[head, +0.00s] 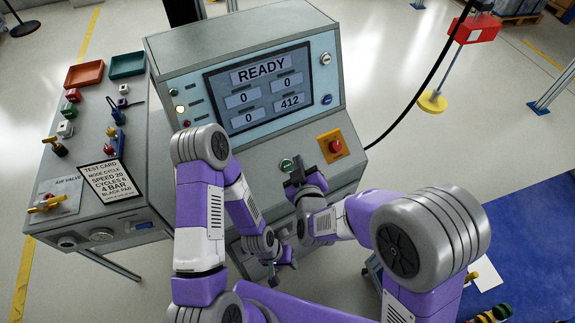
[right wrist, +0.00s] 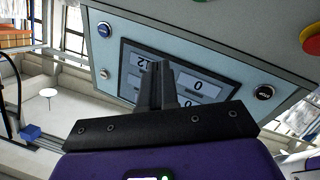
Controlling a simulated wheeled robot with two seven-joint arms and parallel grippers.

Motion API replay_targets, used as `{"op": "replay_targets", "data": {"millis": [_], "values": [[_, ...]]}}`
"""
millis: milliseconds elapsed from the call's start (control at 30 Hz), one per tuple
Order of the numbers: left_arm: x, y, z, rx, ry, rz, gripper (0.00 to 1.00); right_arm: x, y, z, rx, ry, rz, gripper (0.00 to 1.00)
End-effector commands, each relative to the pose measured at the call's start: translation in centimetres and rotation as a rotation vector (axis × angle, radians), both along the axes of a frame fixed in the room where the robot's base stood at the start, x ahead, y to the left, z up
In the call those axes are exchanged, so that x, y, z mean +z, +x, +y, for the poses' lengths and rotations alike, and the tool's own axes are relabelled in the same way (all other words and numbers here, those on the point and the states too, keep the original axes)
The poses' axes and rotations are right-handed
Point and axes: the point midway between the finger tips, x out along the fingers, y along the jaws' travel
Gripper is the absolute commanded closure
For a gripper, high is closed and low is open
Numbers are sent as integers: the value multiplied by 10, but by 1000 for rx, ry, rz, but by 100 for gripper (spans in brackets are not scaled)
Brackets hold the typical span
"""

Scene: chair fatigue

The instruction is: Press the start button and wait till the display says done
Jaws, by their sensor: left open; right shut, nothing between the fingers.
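The grey test console (head: 190,45) has a display (head: 258,88) that reads READY, with 0, 0, 0 and 412 in boxes below. It also shows tilted in the right wrist view (right wrist: 205,85). A small green button (head: 287,165), apparently the start button, sits on the sloped panel below the display. My right gripper (head: 295,178) is just below and right of it, with shut, empty fingers that also show in the right wrist view (right wrist: 165,85). Contact with the button cannot be told. My left gripper (head: 284,266) is open and empty, low in front of the console.
A red mushroom button (head: 336,147) on a yellow plate is right of the green button. The left side bench holds a test card (head: 110,180), a red tray (head: 84,74), a green tray (head: 127,65) and several small parts. A black cable hangs at right.

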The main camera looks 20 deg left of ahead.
Motion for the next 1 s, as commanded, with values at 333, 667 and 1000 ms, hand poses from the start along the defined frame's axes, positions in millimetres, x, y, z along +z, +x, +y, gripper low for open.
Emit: {"op": "replay_targets", "data": {"millis": [333, 667, 1000], "values": [[-21, 0, 0, 0, 0, 0, 57, -30, 12, 12, 0, -1, 2, 100], [-47, 0, 0, 0, 0, 0, 57, -66, 28, 29, 1, 1, 3, 100], [-54, 0, 0, 0, 0, 0, 57, -75, 33, 35, 1, 0, 2, 100]]}}
